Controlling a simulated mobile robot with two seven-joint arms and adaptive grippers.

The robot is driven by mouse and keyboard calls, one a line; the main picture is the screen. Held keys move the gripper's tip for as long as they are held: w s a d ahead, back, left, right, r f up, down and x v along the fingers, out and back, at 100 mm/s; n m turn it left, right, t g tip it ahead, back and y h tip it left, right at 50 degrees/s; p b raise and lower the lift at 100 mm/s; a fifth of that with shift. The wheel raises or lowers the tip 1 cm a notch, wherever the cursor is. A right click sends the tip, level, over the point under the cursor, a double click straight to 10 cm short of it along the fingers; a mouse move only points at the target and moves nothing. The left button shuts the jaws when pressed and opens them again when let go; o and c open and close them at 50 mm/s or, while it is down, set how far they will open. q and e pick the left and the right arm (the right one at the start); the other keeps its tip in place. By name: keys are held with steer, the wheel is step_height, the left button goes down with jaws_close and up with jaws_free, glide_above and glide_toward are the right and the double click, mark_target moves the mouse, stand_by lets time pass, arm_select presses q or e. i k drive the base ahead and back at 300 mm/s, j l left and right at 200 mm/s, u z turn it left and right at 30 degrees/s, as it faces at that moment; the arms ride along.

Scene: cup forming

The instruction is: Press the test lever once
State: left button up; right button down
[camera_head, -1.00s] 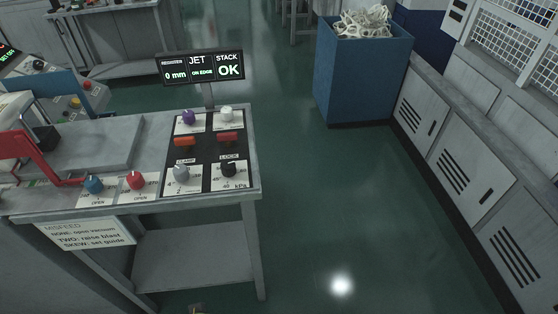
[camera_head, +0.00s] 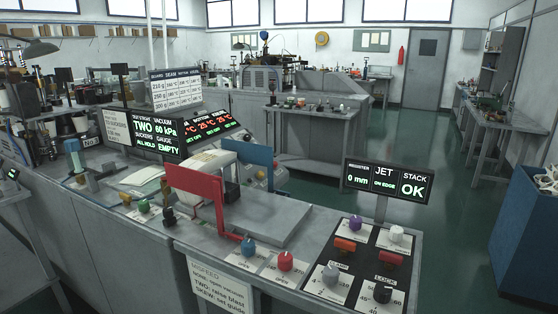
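No part is readably marked as the test lever, so I cannot tell which it is. A red plate with a bent red arm (camera_head: 195,185) stands over the bench (camera_head: 215,241), its lower end by a blue knob (camera_head: 248,246). A black-topped control (camera_head: 169,215) stands left of it, beside a green knob (camera_head: 143,206). A display (camera_head: 155,131) behind reads TWO, 60 kPa, ALL HOLD and EMPTY. Neither of my grippers is in view.
A red knob (camera_head: 285,261) and a black control panel (camera_head: 350,262) with several knobs are on the bench's right part. A second display (camera_head: 387,182) reads 0 mm, ON EDGE, OK. A blue bin (camera_head: 525,240) stands at right. Green floor (camera_head: 455,225) is clear between.

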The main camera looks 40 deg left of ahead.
mark_target(100, 176)
steer(key=u, duration=2.45)
